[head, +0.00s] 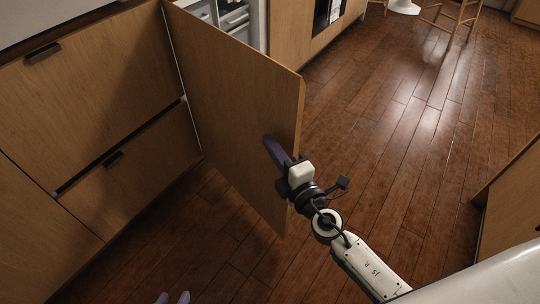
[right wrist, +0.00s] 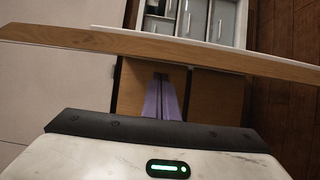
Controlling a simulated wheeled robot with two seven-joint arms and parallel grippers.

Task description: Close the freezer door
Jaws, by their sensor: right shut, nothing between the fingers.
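The freezer door (head: 235,95) is a wood-fronted panel standing open, swung out from the cabinet row in the head view. White freezer drawers (head: 232,18) show behind its top edge. In the right wrist view the door's top edge (right wrist: 210,57) crosses the picture, with the freezer interior (right wrist: 195,20) beyond. My right gripper (head: 272,147) is shut and empty, in front of the door's wooden outer face near its free edge. I cannot tell whether it touches.
Wooden drawers (head: 90,110) with dark handles stand left of the door. More cabinets with a dark oven front (head: 327,12) lie beyond it. The wooden floor (head: 400,110) to the right is open, with chair legs (head: 450,22) far back and a brown furniture edge (head: 510,195) at right.

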